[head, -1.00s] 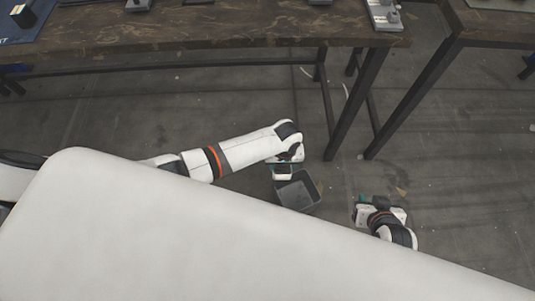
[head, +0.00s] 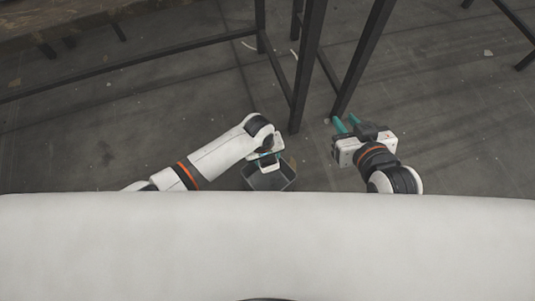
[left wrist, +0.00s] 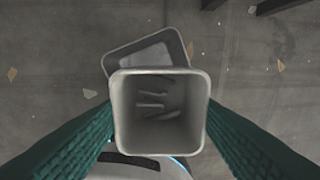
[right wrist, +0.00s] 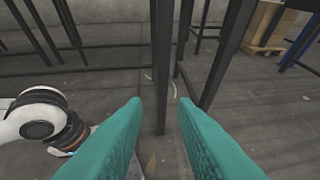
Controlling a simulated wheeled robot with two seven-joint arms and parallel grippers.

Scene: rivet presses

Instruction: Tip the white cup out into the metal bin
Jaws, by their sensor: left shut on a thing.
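The white cup (left wrist: 158,132), a square open-topped container, is gripped between the green fingers of my left gripper (left wrist: 158,112) in the left wrist view. It appears upright, with several small pieces inside. The grey metal bin (left wrist: 181,42) shows partly behind and below the cup, which hides the rest of it. In the head view the bin (head: 284,180) stands on the floor, and my left gripper (head: 268,158) is over its back edge. My right gripper (head: 345,121) is to the right of the bin, its fingers apart and empty in the right wrist view (right wrist: 160,105).
Dark bench legs (head: 306,75) stand on the floor just beyond the bin. The dark benchtop (head: 25,30) shows at the far left of the head view. Floor around the bin is mostly clear, with small scraps.

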